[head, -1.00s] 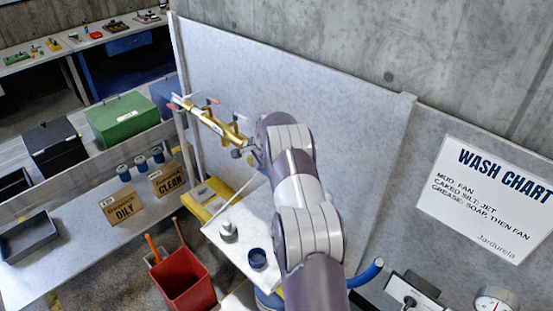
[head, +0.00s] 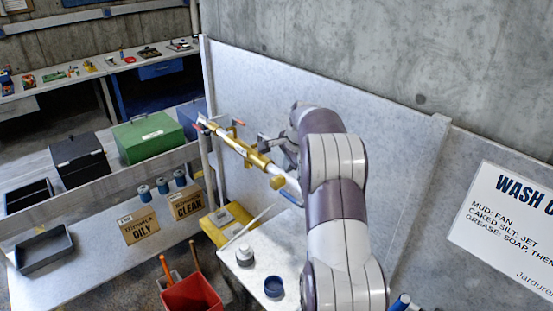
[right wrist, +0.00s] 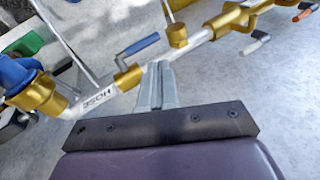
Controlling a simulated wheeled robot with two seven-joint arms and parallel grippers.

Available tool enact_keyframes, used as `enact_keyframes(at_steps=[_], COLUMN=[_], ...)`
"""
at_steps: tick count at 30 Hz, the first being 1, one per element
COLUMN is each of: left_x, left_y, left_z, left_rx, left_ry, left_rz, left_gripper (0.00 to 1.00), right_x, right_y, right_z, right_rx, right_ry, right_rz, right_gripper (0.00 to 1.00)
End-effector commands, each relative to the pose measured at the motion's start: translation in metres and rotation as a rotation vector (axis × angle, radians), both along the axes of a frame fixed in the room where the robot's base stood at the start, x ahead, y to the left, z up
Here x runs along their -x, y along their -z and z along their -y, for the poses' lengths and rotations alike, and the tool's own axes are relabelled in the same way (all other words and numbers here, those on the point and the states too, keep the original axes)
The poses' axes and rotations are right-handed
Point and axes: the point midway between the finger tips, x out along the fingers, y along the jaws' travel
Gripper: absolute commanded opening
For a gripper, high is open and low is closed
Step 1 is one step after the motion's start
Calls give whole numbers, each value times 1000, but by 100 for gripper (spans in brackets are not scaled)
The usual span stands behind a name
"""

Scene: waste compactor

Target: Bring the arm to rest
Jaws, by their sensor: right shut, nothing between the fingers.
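My right arm (head: 337,205) reaches up from the bottom of the head view and bends toward the panel. Its gripper (head: 264,139) is partly hidden behind the wrist, close to a brass and white pipe. In the right wrist view the gripper (right wrist: 158,82) has its two grey fingers together, with nothing between them. The pipe, marked HOSE (right wrist: 100,97), runs just past the fingertips; I cannot tell whether they touch it. My left gripper is not in view.
The brass pipe (head: 246,151) with its small levers stands before the grey panel (head: 390,130). A white table (head: 262,248) with a blue cup (head: 274,287) lies below. A red bucket (head: 192,296) is on the floor. The wash chart (head: 505,225) hangs right.

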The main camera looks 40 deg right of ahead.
Motion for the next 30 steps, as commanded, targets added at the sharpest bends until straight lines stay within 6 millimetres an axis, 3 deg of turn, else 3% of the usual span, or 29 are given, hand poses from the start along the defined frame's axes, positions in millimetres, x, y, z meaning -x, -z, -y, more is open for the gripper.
enact_keyframes(at_steps=[7,10,13,14,20,24,27,30], left_x=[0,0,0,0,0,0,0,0], left_y=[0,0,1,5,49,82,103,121], left_z=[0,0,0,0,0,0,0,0], left_rx=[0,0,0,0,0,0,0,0], left_ry=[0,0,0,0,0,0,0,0], left_rz=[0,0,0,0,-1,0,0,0], left_gripper=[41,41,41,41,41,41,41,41], right_x=[0,-2,23,33,105,171,217,250], right_y=[0,0,39,53,131,174,198,215], right_z=[0,3,-8,-19,-131,-207,-247,-274], right_rx=[3,57,125,143,240,283,301,310], right_ry=[-6,-90,-291,-364,-906,-1250,-1427,-1532], right_rz=[-1,1,-95,-124,-272,-330,-352,-361], right_gripper=[0,0,0,0,0,0,0,0])
